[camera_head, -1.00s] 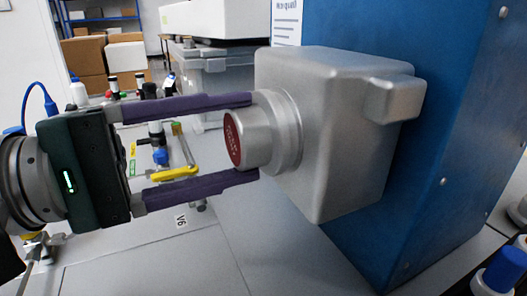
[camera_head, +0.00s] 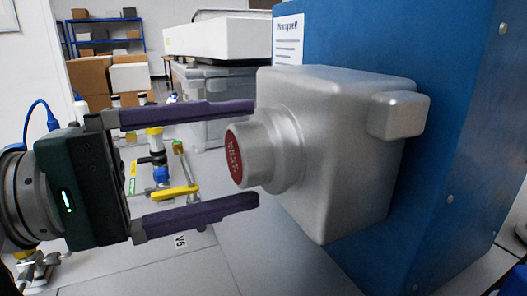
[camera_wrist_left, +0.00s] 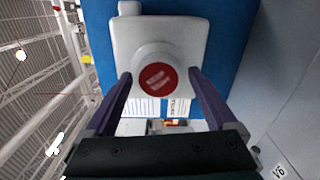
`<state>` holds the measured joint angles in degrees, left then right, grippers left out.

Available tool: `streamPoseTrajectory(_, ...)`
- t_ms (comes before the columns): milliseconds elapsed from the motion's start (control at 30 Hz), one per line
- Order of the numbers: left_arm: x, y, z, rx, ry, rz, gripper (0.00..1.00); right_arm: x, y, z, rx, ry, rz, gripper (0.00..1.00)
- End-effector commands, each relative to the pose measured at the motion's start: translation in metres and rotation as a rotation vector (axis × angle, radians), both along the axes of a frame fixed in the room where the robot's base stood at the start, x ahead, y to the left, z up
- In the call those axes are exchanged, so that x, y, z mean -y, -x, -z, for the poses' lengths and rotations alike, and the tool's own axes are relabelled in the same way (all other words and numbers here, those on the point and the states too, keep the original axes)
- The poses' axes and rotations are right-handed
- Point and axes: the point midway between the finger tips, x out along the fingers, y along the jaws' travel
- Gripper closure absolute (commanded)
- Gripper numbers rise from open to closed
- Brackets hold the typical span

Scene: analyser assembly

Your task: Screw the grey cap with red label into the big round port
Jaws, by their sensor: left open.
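The grey cap with its red label (camera_head: 234,157) sits in the round port at the front of the silver housing (camera_head: 335,150). The label also shows face-on in the left wrist view (camera_wrist_left: 157,79). My left gripper (camera_head: 256,154) is open, with one purple finger above the cap and one below it. In the head view there is a gap between each finger and the cap. In the left wrist view the fingertips lie to either side of the cap, apart from it. How deep the cap sits in the port is hidden. My right gripper is not in view.
The housing is fixed to a large blue cabinet (camera_head: 450,140). Behind my left gripper are a yellow-handled valve (camera_head: 175,193) and pipe fittings. A grey lidded bin (camera_head: 213,95), cardboard boxes (camera_head: 90,75) and a blue shelf stand farther back.

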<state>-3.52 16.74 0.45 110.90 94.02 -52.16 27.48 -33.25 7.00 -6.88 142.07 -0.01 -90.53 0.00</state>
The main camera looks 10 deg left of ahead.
Motion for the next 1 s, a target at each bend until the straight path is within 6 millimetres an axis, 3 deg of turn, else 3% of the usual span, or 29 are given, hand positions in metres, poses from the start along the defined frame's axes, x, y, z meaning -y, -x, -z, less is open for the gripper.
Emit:
streamPoseTrajectory(100, 0.000, 0.000, -0.009, -0.136, 0.090, -0.001, 0.09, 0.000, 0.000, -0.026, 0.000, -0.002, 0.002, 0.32)
streamPoseTrajectory(567, 0.001, 0.001, -0.010, -0.771, 0.522, -0.001, 0.09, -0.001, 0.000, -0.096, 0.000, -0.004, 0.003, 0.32)
streamPoseTrajectory(1000, 0.002, 0.001, -0.010, -1.542, 1.046, 0.000, 0.09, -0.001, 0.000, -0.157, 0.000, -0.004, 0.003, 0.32)
